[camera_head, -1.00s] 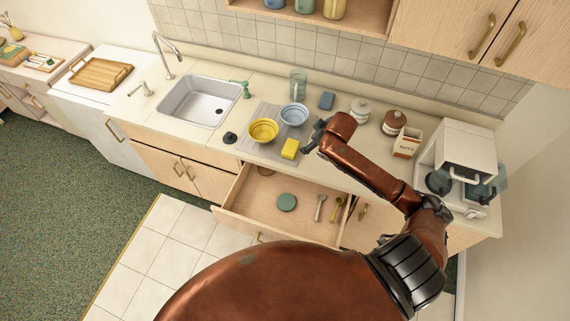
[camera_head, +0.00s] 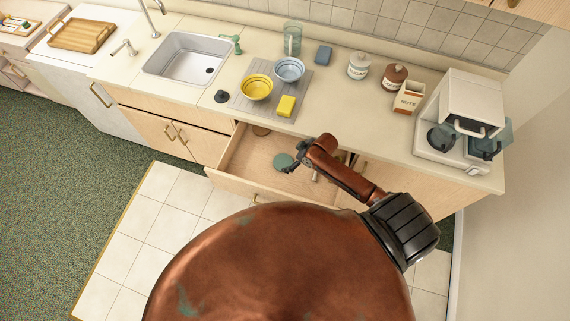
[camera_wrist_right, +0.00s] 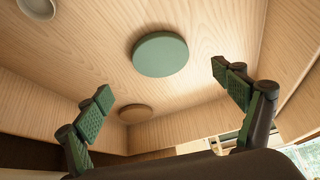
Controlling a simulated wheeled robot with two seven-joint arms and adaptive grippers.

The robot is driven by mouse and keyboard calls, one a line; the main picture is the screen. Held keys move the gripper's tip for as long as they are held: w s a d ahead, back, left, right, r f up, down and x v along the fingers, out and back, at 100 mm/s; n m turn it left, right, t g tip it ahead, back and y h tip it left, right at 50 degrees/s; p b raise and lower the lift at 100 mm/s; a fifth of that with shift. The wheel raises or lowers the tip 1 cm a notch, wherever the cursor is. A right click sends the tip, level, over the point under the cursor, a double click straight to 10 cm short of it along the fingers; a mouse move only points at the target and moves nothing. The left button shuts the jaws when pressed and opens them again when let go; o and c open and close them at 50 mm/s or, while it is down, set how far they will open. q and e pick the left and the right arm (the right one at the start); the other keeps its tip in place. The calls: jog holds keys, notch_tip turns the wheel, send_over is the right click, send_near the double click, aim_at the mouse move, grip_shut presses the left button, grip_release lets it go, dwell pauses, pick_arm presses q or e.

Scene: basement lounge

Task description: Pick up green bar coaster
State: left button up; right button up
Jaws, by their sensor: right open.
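The green bar coaster (camera_head: 283,160) is a flat round disc on the floor of the open drawer (camera_head: 236,160). In the right wrist view the green coaster (camera_wrist_right: 160,54) lies ahead of my fingers and between their directions, apart from both. My right gripper (camera_head: 294,160) is at the drawer, just right of the coaster in the head view, partly covering its edge. In the right wrist view my right gripper (camera_wrist_right: 165,85) is open, with nothing between its fingertips. My left gripper is not in view.
A brown round coaster (camera_wrist_right: 135,113) lies deeper in the drawer, also in the head view (camera_head: 261,130). Utensils in the drawer are mostly hidden by my right arm. The counter above holds a yellow bowl (camera_head: 257,87), a blue bowl (camera_head: 289,70) and a yellow sponge (camera_head: 286,106).

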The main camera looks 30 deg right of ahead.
aim_at(283, 162)
jog(key=x, duration=0.7)
jog(key=shift+w+a+f, duration=0.1)
jog(key=shift+a, duration=0.05)
jog(key=shift+c, duration=0.3)
jog(key=c, duration=1.1)
